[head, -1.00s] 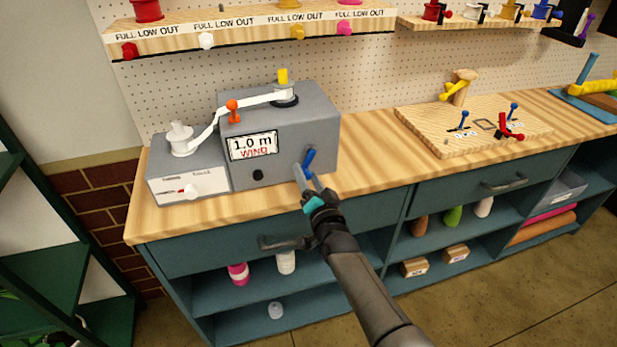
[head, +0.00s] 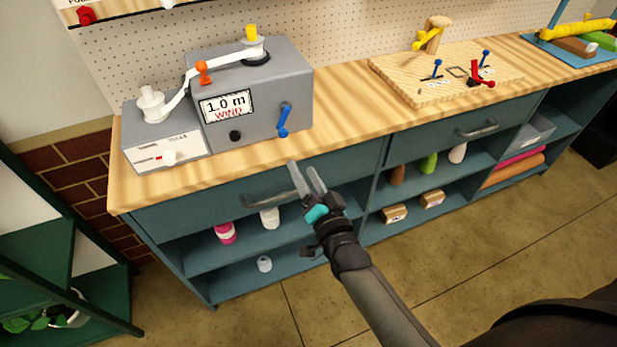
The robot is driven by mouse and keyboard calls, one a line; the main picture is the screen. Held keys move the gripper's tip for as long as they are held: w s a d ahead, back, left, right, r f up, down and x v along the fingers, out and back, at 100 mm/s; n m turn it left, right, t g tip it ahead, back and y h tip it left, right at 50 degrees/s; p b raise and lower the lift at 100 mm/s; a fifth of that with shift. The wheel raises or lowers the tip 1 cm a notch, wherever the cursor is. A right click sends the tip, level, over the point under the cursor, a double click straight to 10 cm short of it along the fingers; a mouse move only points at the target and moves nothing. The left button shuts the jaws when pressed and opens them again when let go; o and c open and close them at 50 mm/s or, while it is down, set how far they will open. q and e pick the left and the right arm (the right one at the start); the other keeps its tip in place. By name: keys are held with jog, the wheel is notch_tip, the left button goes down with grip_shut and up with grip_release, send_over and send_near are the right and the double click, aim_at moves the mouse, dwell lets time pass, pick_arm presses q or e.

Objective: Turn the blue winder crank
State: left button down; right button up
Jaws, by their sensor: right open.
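The blue winder crank (head: 283,121) sits on the front face of the grey winder box (head: 255,92), near its right end. Its handle hangs slightly downward. The box's display (head: 226,106) reads "1.0 m WIND". My right gripper (head: 307,174) is open and empty, in front of the bench edge, below and apart from the crank. My left gripper is not in view.
The wooden bench top (head: 345,105) is clear right of the winder. A wooden board (head: 400,85) with blue and red levers lies farther right. A drawer handle (head: 270,199) sticks out near my right gripper. A green shelf (head: 60,255) stands at left.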

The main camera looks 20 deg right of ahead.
jog(key=shift+s, duration=0.95)
jog(key=s+f+n+g+b, duration=0.1)
jog(key=s+f+n+g, duration=0.2)
jog(key=f, duration=0.6)
jog(key=s+a+f+n+g+y+b, duration=0.1)
jog(key=s+f+g, duration=0.2)
jog(key=s+f, duration=0.5)
jog(key=s+f+n+g+b, duration=0.1)
jog(key=s+f+n+g, duration=0.1)
jog(key=f, duration=0.9)
jog(key=s+d+f+n+g, duration=0.1)
jog(key=s+f+g, duration=0.2)
jog(key=s, duration=0.6)
jog(key=s+d+f+n+g+h+b, duration=0.1)
jog(key=s+d+f+n+g, duration=0.1)
jog(key=s+f, duration=0.5)
jog(key=s+d+f+n+g+b, duration=0.1)
jog(key=s+f+g, duration=0.3)
jog(key=s, duration=0.7)
notch_tip(320, 180, down, 2)
jog(key=shift+d+n+h, duration=0.25)
jog(key=shift+n+h, duration=0.05)
jog(key=shift+n, duration=0.1)
jog(key=shift+w, duration=0.1)
